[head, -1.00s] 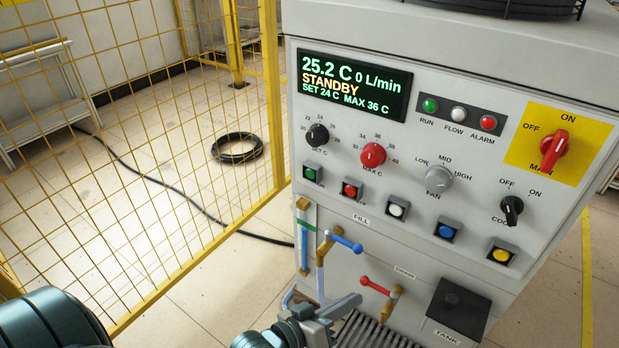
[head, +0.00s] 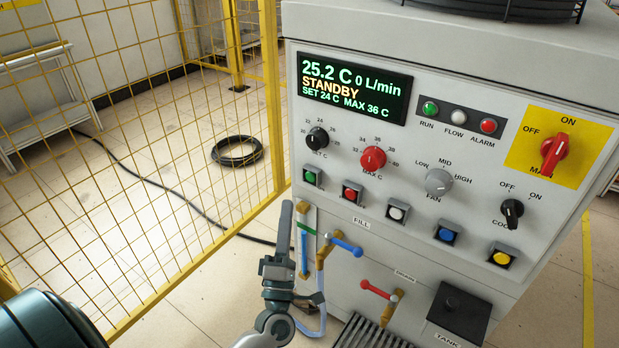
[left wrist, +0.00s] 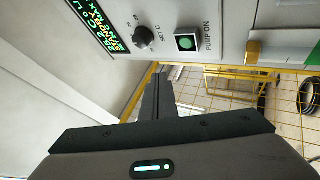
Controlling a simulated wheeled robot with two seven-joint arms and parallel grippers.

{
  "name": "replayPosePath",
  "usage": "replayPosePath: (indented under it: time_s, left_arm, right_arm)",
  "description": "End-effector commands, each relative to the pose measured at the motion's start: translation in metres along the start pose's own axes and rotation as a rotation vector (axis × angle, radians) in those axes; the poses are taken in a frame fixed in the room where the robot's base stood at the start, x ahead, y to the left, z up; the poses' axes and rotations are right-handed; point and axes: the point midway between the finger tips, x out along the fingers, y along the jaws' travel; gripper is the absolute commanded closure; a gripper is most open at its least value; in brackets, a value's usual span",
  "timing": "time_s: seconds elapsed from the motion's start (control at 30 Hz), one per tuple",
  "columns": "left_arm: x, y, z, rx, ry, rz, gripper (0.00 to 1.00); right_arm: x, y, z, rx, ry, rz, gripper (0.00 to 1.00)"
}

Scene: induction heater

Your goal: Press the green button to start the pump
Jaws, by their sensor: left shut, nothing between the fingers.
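The green button (head: 312,176) sits at the left end of a row of square push buttons on the grey machine's front panel. In the left wrist view the green button (left wrist: 187,43) is ahead of the fingers, a little to the right of them. My left gripper (head: 284,215) is shut and empty, pointing up, below and left of the button and apart from it. In the left wrist view the shut fingers (left wrist: 157,88) show in the middle. The display (head: 354,86) reads STANDBY and 0 L/min. My right gripper is not in view.
Red (head: 352,191), white (head: 397,211), blue and yellow buttons continue the row to the right. Blue (head: 345,244) and red (head: 378,290) valve handles stick out below. A yellow mesh fence (head: 150,130) stands at the left. A black hose coil (head: 237,150) lies on the floor behind it.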

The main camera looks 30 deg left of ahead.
Motion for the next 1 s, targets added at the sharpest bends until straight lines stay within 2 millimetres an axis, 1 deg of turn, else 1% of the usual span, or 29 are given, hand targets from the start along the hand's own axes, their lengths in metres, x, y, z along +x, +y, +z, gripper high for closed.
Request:
replayPosePath:
  time_s: [0.1,0.27,0.73,0.87,1.0]
  left_arm:
    - [0.003,-0.002,-0.013,-0.025,0.056,0.011,1.0]
    - [0.003,-0.002,-0.019,-0.036,0.082,0.017,1.0]
    - [0.005,-0.004,-0.017,-0.036,0.081,0.017,1.0]
    - [0.011,-0.008,-0.013,-0.036,0.081,0.016,1.0]
    - [0.02,-0.014,-0.007,-0.037,0.081,0.017,1.0]
  right_arm:
    - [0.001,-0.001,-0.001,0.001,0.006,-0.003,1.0]
    - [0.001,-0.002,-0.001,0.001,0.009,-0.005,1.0]
    - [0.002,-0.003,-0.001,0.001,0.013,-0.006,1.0]
    - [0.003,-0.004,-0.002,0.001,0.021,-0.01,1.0]
    - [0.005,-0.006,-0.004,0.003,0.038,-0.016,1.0]
